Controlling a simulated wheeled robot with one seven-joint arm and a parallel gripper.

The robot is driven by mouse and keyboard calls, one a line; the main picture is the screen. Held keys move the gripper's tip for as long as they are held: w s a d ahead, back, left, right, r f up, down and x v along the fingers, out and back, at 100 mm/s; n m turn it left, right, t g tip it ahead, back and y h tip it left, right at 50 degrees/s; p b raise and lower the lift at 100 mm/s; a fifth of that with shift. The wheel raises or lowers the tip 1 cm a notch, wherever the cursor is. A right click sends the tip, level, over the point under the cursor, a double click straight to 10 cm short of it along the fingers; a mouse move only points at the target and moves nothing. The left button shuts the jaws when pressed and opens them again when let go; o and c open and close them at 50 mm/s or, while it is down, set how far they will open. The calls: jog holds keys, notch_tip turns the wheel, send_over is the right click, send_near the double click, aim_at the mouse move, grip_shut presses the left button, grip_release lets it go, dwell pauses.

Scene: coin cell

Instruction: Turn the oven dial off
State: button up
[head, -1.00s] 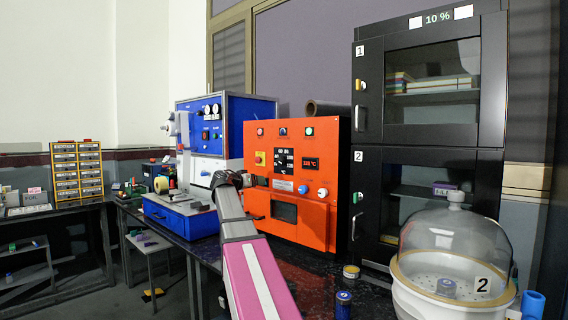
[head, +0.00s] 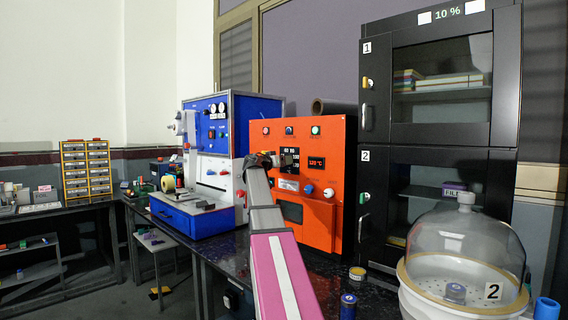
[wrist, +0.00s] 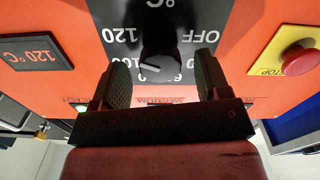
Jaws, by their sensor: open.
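The orange oven (head: 339,134) stands on the dark bench with a black control panel on its front. Its black dial (wrist: 161,56) shows in the wrist view, which is upside down. OFF is printed to the right of the dial and 120 to its left. The white pointer mark on the dial slants toward the left, away from OFF. My gripper (wrist: 162,72) is open, with one finger on each side of the dial. I cannot tell whether the fingers touch it. In the head view my gripper (head: 265,160) is at the panel and hides the dial.
A red temperature display (wrist: 36,51) reads 120 °C. A red stop button (wrist: 298,58) on a yellow plate is close to my right finger. A blue machine (head: 226,150) stands left of the oven. A black cabinet (head: 438,146) and a glass dome (head: 466,245) stand right.

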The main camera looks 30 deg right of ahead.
jog(key=shift+w+d, duration=0.2)
jog(key=shift+d, duration=0.3)
jog(key=c, duration=0.9)
